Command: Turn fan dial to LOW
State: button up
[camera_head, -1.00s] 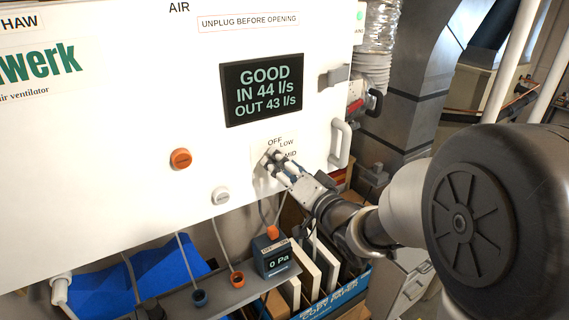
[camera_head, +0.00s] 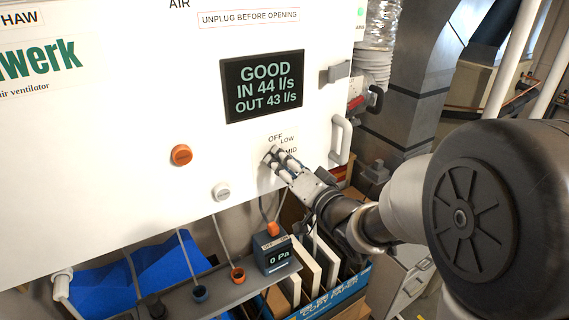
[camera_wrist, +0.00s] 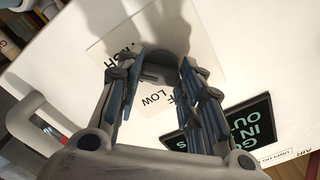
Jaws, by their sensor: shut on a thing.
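The fan dial (camera_wrist: 160,66) is a grey knob on the white ventilator panel (camera_head: 110,130). In the wrist view it sits between my fingertips, and the fingers hide part of it. My gripper (camera_head: 275,158) is shut on the dial in the head view; it also shows in the wrist view (camera_wrist: 160,75). The printed labels OFF, LOW and MID (camera_head: 287,141) stand above and right of the dial in the head view. Part of the label ring is covered by the fingers. I cannot tell which label the dial points to.
A black display (camera_head: 262,86) above the dial reads GOOD, IN 44 l/s, OUT 43 l/s. A white handle (camera_head: 340,140) is right of the dial. An orange knob (camera_head: 181,155) and a white knob (camera_head: 221,191) are to the left. A gauge (camera_head: 275,258) reading 0 Pa is below.

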jog(key=n+b, duration=0.1)
jog(key=b, duration=0.1)
jog(key=n+b, duration=0.2)
jog(key=b, duration=0.1)
jog(key=shift+f+n, duration=0.25)
jog(key=shift+n, duration=0.05)
jog(key=n+b, duration=0.4)
jog(key=b, duration=0.1)
jog(key=shift+n, duration=0.3)
jog(key=n+b, duration=0.5)
jog(key=shift+r+n+b, duration=0.2)
jog(key=shift+n+b, duration=1.2)
jog(key=shift+n, duration=0.9)
jog(key=o, duration=1.1)
jog(key=shift+c, duration=0.2)
